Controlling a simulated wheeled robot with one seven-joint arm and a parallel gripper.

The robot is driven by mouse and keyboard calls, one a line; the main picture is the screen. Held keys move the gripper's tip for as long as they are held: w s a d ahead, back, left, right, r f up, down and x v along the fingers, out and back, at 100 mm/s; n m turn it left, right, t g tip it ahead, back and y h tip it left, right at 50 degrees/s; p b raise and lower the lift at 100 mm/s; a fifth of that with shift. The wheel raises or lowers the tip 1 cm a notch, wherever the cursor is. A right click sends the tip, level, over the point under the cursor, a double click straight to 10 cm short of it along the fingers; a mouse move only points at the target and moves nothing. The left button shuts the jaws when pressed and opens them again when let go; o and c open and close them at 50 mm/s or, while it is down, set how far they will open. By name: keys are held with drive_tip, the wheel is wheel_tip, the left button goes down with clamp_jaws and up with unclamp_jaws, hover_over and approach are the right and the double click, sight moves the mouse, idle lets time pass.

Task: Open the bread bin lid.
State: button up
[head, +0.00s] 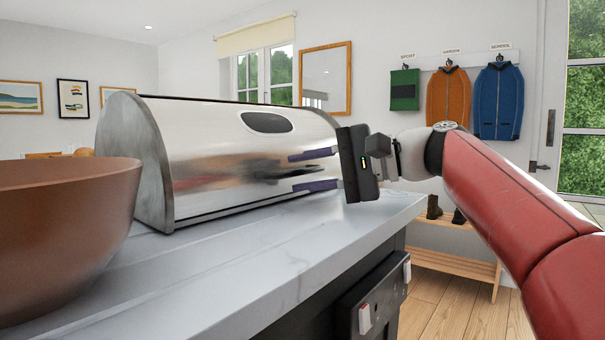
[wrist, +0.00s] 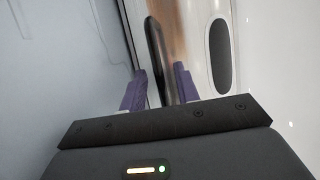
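The bread bin (head: 225,150) is a shiny steel box with a curved front and grey end panels on the marble counter. Its lid looks closed, with a dark oval (head: 267,122) high on the front. The oval also shows in the wrist view (wrist: 219,56), right of the fingers. My gripper (head: 291,172) is at the bin's right end, its two purple fingers spread apart and pointing left along the lid's front. In the wrist view my gripper (wrist: 160,80) has a gap between the fingers. I cannot tell whether they touch the lid.
A large brown bowl (head: 65,235) stands on the counter (head: 255,255) left of and in front of the bin. The counter's front strip is bare. A wooden bench (head: 455,265) and hanging coats stand well behind.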

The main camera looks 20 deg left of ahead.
drive_tip(key=shift+a, duration=0.4)
clamp_jaws()
drive_tip(key=shift+r, duration=0.1)
